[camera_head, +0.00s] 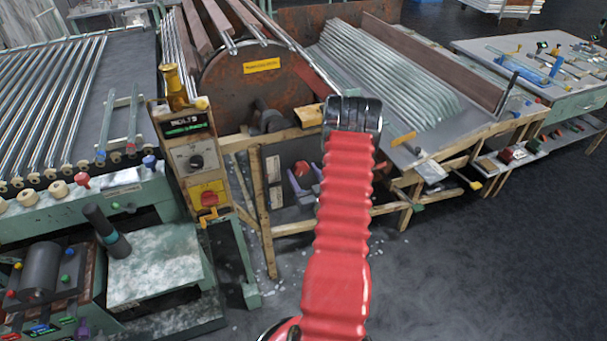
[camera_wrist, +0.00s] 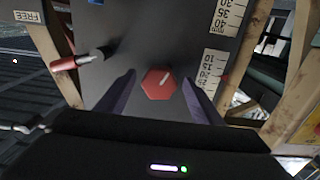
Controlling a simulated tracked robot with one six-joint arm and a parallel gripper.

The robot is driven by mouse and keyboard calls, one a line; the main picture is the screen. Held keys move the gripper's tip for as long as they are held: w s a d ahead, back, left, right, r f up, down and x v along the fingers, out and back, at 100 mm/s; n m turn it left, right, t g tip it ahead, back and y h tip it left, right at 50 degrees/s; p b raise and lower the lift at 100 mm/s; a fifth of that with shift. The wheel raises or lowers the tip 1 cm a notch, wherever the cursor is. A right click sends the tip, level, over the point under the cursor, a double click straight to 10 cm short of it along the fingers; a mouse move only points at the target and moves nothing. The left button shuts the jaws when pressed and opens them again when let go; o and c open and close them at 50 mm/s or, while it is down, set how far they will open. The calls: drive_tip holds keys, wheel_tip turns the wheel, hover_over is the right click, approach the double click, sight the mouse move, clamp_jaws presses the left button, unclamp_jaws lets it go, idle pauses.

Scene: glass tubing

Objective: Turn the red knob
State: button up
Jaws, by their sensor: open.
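The red knob (camera_wrist: 158,83) is six-sided with a pale mark on its face. It sits on a dark grey panel (camera_wrist: 165,35) in the wrist view. My gripper (camera_wrist: 159,77) is open, with one purple finger on each side of the knob and a visible gap on both sides. How far the fingertips are from the panel is hard to tell. In the head view the dark panel (camera_head: 287,158) stands in a wooden frame under the rusty drum. Small red and purple shapes show there, partly hidden by my red arm.
A red-handled lever (camera_wrist: 78,60) sticks out left of the knob in the wrist view. White number scales (camera_wrist: 212,68) are on the panel's right. Wooden posts (camera_wrist: 285,70) flank it. Another red knob (camera_head: 208,198) is on a yellow control box at left. Open floor (camera_head: 470,270) lies at right.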

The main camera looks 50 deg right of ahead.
drive_tip(key=shift+c, duration=0.5)
drive_tip(key=c, duration=1)
drive_tip(key=shift+o, duration=0.2)
drive_tip(key=shift+n, duration=0.5)
drive_tip(key=o, duration=1.1)
drive_tip(key=shift+c, duration=0.2)
drive_tip(key=v, duration=1.3)
drive_tip(key=shift+s+a, duration=0.15)
drive_tip(key=shift+s, duration=0.2)
